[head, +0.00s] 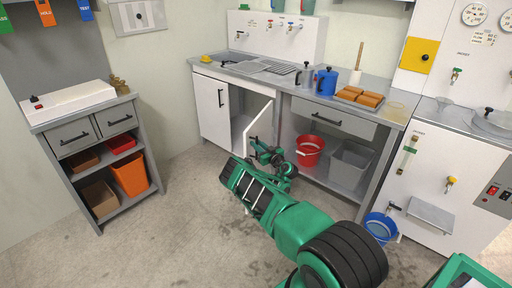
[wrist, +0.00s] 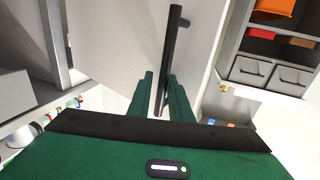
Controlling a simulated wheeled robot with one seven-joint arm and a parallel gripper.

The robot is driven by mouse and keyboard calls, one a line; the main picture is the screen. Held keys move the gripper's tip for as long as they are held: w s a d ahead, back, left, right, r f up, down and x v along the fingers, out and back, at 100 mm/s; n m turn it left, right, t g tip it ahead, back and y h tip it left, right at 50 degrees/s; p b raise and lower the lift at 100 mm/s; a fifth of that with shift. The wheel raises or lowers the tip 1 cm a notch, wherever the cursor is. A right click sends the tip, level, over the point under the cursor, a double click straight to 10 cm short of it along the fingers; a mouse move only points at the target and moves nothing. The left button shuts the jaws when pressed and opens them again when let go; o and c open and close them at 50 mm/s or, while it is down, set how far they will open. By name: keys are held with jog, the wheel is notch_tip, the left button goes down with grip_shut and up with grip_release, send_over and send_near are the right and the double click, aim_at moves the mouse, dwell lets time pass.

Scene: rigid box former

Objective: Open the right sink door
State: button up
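The sink cabinet (head: 226,119) stands at the back under the sink, with a white left door (head: 210,103) that is shut. The white right sink door (head: 261,124) stands ajar, swung out into the room, and a dark cabinet interior shows beside it. In the wrist view the right door's white panel (wrist: 115,40) fills the middle, with its long black bar handle (wrist: 171,55). My green gripper (head: 264,152) is at this door. In the wrist view my gripper's fingers (wrist: 164,98) are apart, one on each side of the handle's lower part, with a gap showing.
A red bucket (head: 309,150) and a grey bin (head: 350,163) stand on the shelf right of the door. A blue bucket (head: 380,228) is on the floor at the right. A shelf unit (head: 92,150) stands at the left. The floor between is clear.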

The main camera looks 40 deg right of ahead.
jog(key=s, duration=1)
jog(key=shift+s, duration=0.35)
jog(key=shift+a, duration=0.1)
dwell(0.5)
